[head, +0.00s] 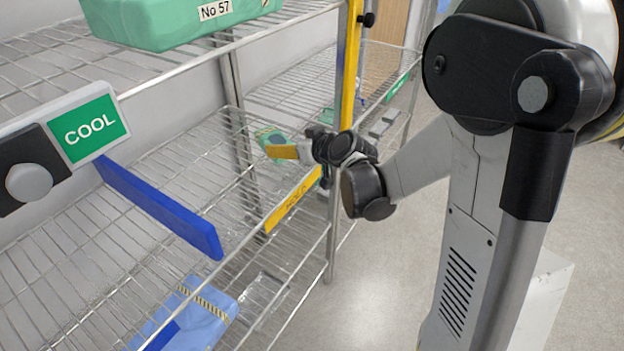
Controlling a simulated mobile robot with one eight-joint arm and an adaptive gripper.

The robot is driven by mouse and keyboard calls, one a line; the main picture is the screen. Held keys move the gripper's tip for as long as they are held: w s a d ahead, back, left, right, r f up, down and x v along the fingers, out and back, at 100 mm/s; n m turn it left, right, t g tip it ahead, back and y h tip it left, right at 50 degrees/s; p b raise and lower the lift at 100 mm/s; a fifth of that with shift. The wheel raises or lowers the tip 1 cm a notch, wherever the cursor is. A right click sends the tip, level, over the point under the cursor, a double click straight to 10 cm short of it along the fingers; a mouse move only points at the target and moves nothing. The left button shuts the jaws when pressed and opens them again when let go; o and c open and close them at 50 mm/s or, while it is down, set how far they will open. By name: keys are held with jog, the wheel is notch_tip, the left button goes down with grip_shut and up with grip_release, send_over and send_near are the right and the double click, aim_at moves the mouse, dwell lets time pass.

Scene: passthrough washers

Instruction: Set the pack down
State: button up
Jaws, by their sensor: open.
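A small green pack (270,138) with a pale patch is at the middle shelf (165,190), towards its far right end. My gripper (303,150) is at the right side of this pack, at the end of my arm reaching in from the right. Its jaws are open. A yellow piece (283,152) lies between the pack and the dark gripper body; I cannot tell whether it belongs to the pack. Whether the pack rests on the wires or touches the fingers is too small to tell.
A blue divider (160,208) and a COOL sign (90,130) stand at the left. A yellow label strip (292,200) runs along the shelf edge, near a yellow-faced post (349,70). A green crate (165,22) is above, a blue pack (205,308) below. Much wire shelf is bare.

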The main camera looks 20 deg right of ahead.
jog(key=s+a+r+g+h, duration=0.1)
jog(key=s+a+r+g, duration=0.1)
jog(key=s, duration=0.5)
jog(key=s+a+r+g, duration=0.1)
jog(key=s+a+r, duration=0.15)
jog(key=s, duration=0.55)
jog(key=s+d+f+m+g+h, duration=0.1)
jog(key=s+d+m+g+h, duration=0.1)
jog(key=s, duration=1.3)
jog(key=shift+d+f+m+g, duration=0.2)
jog(key=shift+d+m+g, duration=0.05)
jog(key=shift+m+g, duration=0.05)
